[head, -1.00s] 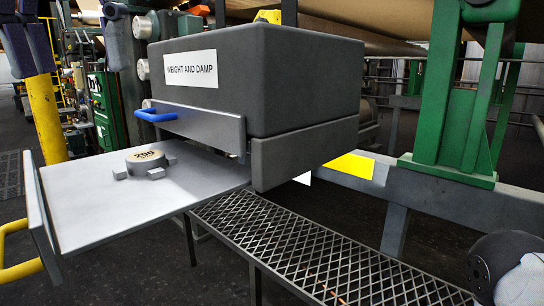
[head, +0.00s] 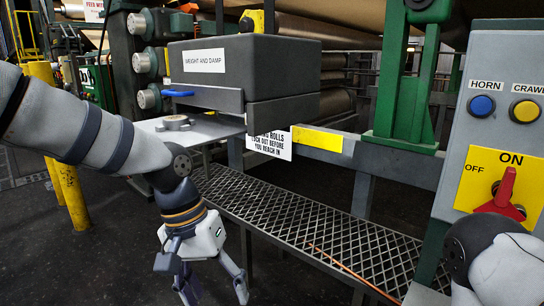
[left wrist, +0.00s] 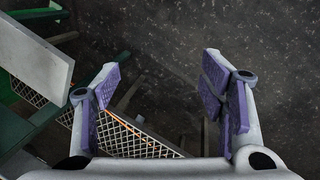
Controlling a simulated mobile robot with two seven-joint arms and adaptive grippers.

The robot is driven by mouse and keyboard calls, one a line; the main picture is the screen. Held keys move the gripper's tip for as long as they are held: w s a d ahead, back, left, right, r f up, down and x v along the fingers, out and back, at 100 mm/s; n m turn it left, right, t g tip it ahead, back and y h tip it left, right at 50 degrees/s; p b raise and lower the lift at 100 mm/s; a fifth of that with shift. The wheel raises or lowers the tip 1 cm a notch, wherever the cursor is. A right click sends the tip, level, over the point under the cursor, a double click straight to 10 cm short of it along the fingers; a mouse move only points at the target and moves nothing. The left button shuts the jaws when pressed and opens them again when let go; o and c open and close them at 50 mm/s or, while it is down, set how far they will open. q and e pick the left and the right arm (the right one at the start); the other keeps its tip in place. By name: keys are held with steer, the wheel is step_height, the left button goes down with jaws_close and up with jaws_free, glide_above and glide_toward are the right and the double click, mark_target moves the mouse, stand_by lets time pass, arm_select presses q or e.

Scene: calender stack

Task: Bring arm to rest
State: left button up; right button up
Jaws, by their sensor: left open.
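My left arm comes in from the left in the head view and bends down at the elbow. My left gripper (head: 214,284) hangs below it with its fingers pointing down, spread and empty, in front of the grated walkway. In the left wrist view the two purple-padded fingers of the left gripper (left wrist: 160,78) are wide apart with nothing between them. Dark floor and part of the grating lie beyond. Part of my right arm shows at the bottom right of the head view, but its gripper is not seen.
A grey box labelled WEIGHT AND DAMP (head: 250,72) stands above a pale tray (head: 212,128) bearing a round weight (head: 175,123). The grated walkway (head: 320,225) runs below. A control panel with a red switch (head: 502,195) stands close at right. A yellow post (head: 70,190) is behind my arm.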

arm_select(q)
steer(key=s+a+f+n+g, duration=0.1)
steer(key=s+f, duration=0.7)
steer(key=f, duration=0.3)
steer(key=s+a+f+n, duration=0.1)
steer(key=s+a+f, duration=0.1)
steer(key=s+f, duration=0.7)
steer(key=s+a+f+y, duration=0.1)
steer(key=s+a+f, duration=0.2)
steer(key=s+a, duration=0.2)
steer(key=s+a+f+y, duration=0.1)
steer(key=s+a+f, duration=0.2)
steer(key=s, duration=0.6)
steer(key=shift+s+a+y, duration=0.15)
steer(key=shift+a+y, duration=0.15)
steer(key=shift+a, duration=0.8)
